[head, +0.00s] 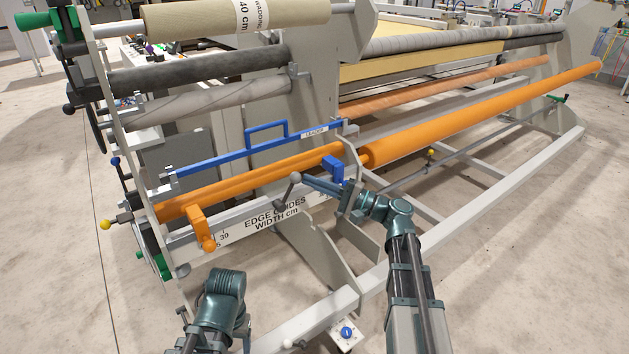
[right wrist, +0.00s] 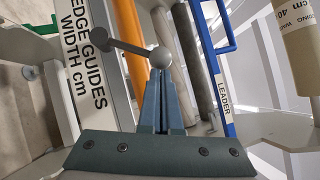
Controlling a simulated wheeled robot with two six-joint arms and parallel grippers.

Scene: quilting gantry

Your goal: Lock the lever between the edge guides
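The grey lever (head: 289,190) with a round ball knob stands on the edge guide rail (head: 255,222), between the orange edge guide (head: 200,225) and the blue edge guide (head: 333,169). In the right wrist view the lever (right wrist: 122,46) runs from its pivot at the upper left to the ball. My right gripper (head: 307,180) reaches in from the right. Its narrow fingers (right wrist: 162,88) lie close together, with their tips at the ball knob. They look shut, and I cannot see the ball held between them. My left arm is at the lower left, its gripper out of view.
An orange roller (head: 260,176) and a blue leader bar (head: 215,155) run behind the rail. A grey end plate (head: 352,160) stands right of the blue guide. A long orange tube (head: 480,115) extends to the right. The frame beam (head: 470,225) lies beyond my right arm.

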